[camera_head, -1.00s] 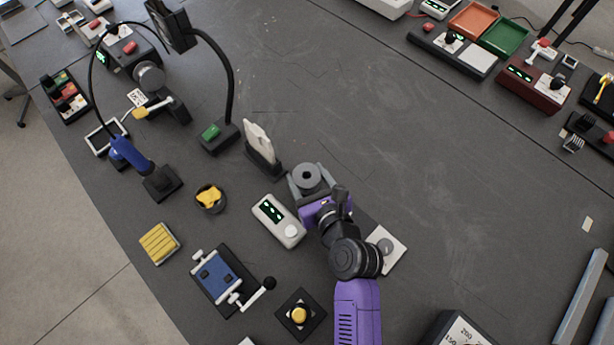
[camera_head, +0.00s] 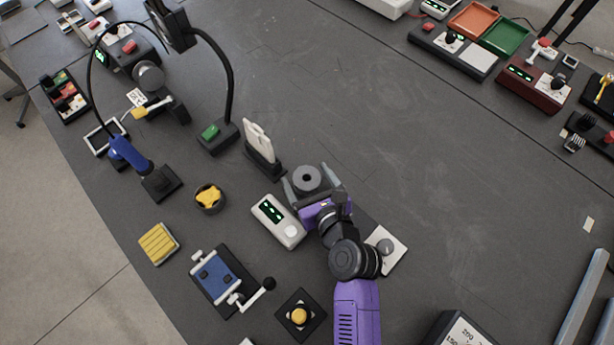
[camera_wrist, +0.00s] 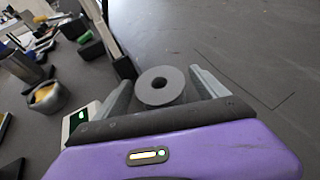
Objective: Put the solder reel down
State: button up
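The solder reel (camera_head: 307,179) is a grey ring-shaped spool with a dark centre hole. It stands upright on its flat end, hole facing up, between the fingers of my gripper (camera_head: 310,186). In the wrist view the reel (camera_wrist: 160,87) sits between the two grey fingers, with visible gaps on both sides. My gripper (camera_wrist: 160,92) is open around the reel and appears not to touch it. The reel's underside is hidden, but it appears to rest on the dark table (camera_head: 400,170).
A white device with a green display (camera_head: 279,221) is close on the left. A dark stand with a white upright piece (camera_head: 262,150) is just behind left. A white plate with a grey knob (camera_head: 386,248) lies beside my arm. The table to the right is clear.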

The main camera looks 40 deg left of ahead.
jog(key=shift+f, duration=0.15)
jog(key=shift+r, duration=0.2)
jog(key=v, duration=0.8)
jog(key=r+v, duration=0.1)
jog(key=v, duration=0.3)
jog(key=shift+p, duration=0.35)
jog(key=shift+r, duration=0.1)
